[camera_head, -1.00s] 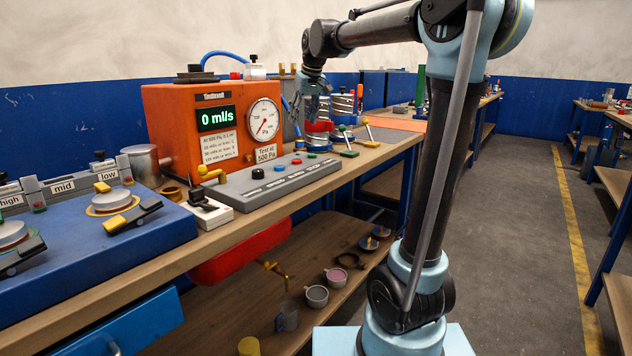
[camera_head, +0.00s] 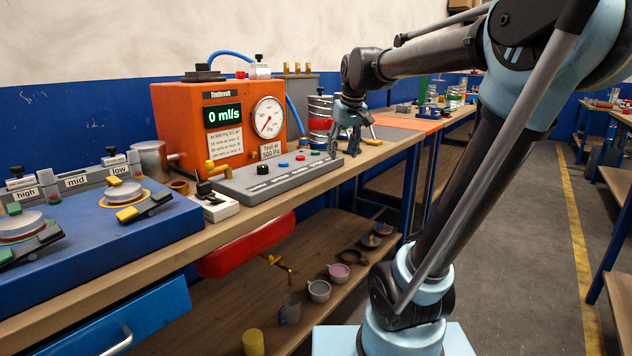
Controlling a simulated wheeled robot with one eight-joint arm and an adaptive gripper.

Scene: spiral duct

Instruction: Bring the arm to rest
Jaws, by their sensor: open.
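My arm (camera_head: 425,62) reaches up from my base and bends left over the workbench (camera_head: 230,228). My gripper (camera_head: 351,140) hangs downward from the wrist with its fingers spread, open, and nothing shows between them. It is above or just in front of the right end of the grey control panel (camera_head: 285,176), to the right of the orange test unit (camera_head: 170,115). It partly hides the silver and red spiral duct parts (camera_head: 320,122) behind it. I cannot tell whether the fingertips touch the bench.
A blue fixture (camera_head: 100,240) labelled high, mid and low fills the bench's left. A red tank (camera_head: 245,245) hangs beneath. The lower shelf (camera_head: 215,325) holds cups (camera_head: 319,291). An orange mat (camera_head: 415,125) lies farther back. The aisle floor (camera_head: 535,250) at right is clear.

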